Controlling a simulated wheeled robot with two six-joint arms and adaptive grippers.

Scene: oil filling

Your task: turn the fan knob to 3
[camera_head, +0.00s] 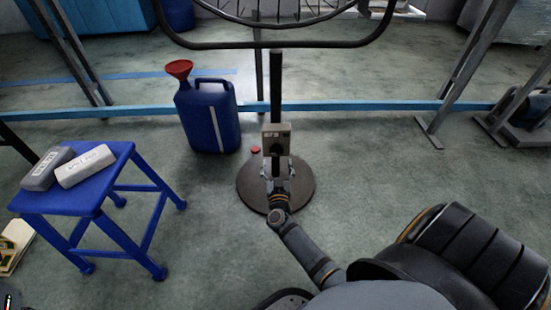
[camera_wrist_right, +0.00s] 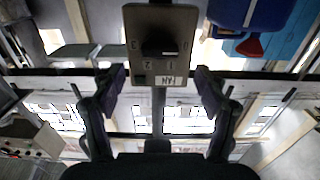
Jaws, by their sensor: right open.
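The fan control box (camera_head: 276,139) is a small beige-grey panel on a dark post, in the middle of the head view. In the right wrist view, which is upside down, the panel (camera_wrist_right: 136,22) carries a FAN label and the marks 0 to 3. Its black knob (camera_wrist_right: 159,47) sits among the numbers; I cannot tell surely which one it points at. My right gripper (camera_head: 277,170) is right in front of the box. Its two fingers (camera_wrist_right: 161,88) are spread apart, with the knob between and beyond them, not gripped.
The fan's round base (camera_head: 304,193) stands on the floor, with a small red cap (camera_head: 255,149) beside it. A blue jug (camera_head: 209,117) with a red funnel (camera_head: 179,69) stands to the left. A blue stool (camera_head: 78,198) holds two grey boxes. Floor right of the base is clear.

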